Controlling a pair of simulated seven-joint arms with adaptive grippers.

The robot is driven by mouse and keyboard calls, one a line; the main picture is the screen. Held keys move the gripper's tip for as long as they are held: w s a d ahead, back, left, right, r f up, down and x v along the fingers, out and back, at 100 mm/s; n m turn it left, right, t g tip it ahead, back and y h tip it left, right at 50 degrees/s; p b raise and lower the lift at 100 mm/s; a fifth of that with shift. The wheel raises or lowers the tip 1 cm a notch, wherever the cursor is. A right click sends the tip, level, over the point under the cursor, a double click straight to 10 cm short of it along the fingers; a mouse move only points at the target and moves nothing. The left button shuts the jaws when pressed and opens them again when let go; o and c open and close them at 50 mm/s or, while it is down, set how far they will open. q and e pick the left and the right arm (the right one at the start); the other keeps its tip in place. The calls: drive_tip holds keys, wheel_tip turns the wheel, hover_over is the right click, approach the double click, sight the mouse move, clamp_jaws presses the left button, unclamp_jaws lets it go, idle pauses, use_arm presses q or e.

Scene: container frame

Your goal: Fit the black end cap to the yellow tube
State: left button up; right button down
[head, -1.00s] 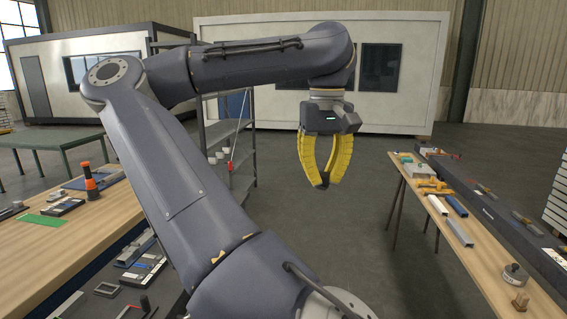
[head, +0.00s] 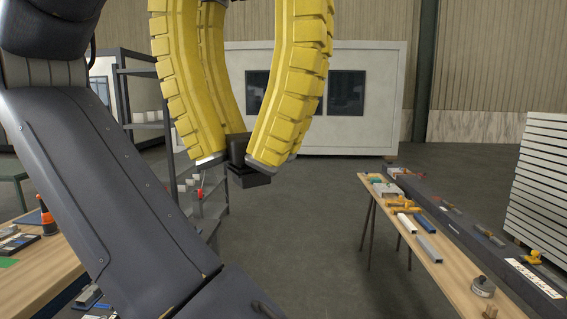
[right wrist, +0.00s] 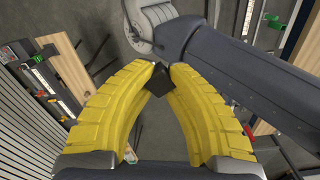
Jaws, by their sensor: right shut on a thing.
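My right gripper (head: 238,160) hangs large and close in the head view, its curved yellow fingers pointing down. It is shut on the black end cap (head: 249,178), a small dark block with a wider flat base, held in the air at the fingertips. In the right wrist view the cap (right wrist: 156,79) shows as a dark square between the tips of the gripper (right wrist: 161,70). I cannot pick out the yellow tube for certain in either view. My left gripper is not in view.
A wooden table (head: 455,284) at the right holds a white bar (head: 407,223), a blue bar (head: 422,220), a grey bar (head: 428,247) and yellow-orange parts (head: 402,203). A long dark beam (head: 480,241) runs along it. Grey shelves stand behind my arm. The floor between is clear.

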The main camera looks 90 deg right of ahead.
drive_tip(key=w+a+r+m, duration=0.1)
drive_tip(key=w+a+m, duration=0.3)
drive_tip(key=w+a, duration=0.65)
drive_tip(key=w+a+f+m, duration=0.4)
drive_tip(key=w+a+f, duration=0.1)
drive_tip(key=w+a, duration=0.7)
drive_tip(key=w+a+f+m, duration=0.1)
drive_tip(key=w+f+m, duration=0.1)
drive_tip(key=w+f, duration=0.5)
drive_tip(key=w+a+f+m, duration=0.1)
drive_tip(key=w+f+m, duration=0.1)
drive_tip(key=w+f, duration=0.6)
drive_tip(key=w+f+m, duration=0.1)
drive_tip(key=w+f, duration=0.5)
drive_tip(key=f, duration=0.4)
drive_tip(key=w+f+m, duration=0.2)
drive_tip(key=w+f, duration=0.5)
drive_tip(key=f, duration=0.4)
drive_tip(key=shift+w, duration=0.2)
drive_tip(key=shift+f, duration=0.4)
drive_tip(key=c, duration=0.7)
unclamp_jaws()
